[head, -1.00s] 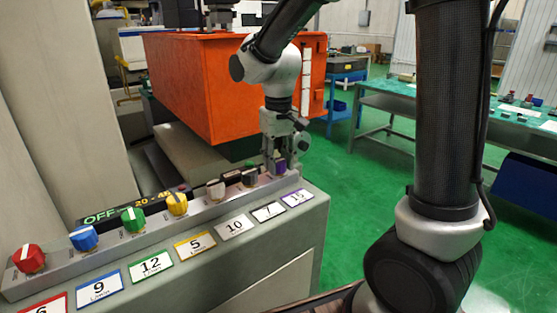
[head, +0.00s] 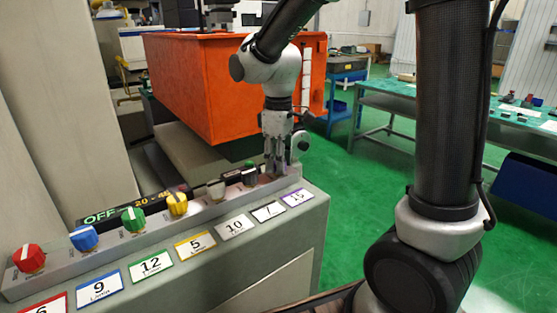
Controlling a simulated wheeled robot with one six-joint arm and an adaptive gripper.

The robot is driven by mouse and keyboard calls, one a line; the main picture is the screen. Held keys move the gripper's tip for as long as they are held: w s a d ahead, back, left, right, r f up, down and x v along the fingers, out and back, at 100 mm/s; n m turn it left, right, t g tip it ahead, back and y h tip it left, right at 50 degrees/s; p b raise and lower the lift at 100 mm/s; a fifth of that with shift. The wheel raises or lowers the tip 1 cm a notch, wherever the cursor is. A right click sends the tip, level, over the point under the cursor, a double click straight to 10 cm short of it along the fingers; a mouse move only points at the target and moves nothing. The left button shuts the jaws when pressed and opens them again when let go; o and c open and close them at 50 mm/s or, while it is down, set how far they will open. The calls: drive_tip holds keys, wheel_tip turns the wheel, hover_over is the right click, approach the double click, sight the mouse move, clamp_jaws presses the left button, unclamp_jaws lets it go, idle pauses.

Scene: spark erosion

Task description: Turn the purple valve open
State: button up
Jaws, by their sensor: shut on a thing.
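My gripper (head: 277,172) points down at the far right end of the row of knobs on the panel (head: 318,210). It is shut on the purple valve, which its fingers hide completely in this view. The purple-edged label reading 15 (head: 297,198) lies just in front of that spot. How far the valve is turned cannot be seen.
Left of my gripper stand a black knob (head: 250,173), a white knob (head: 216,189), a yellow knob (head: 177,203), a green knob (head: 133,219), a blue knob (head: 84,238) and a red knob (head: 29,258). An orange tank (head: 185,85) stands behind the panel.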

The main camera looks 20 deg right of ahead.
drive_tip(key=n, duration=0.4)
drive_tip(key=shift+n, duration=2.9)
drive_tip(key=o, duration=1.1)
drive_tip(key=shift+c, duration=0.2)
drive_tip(key=shift+r, duration=0.1)
wheel_tip(320, 180, up, 12)
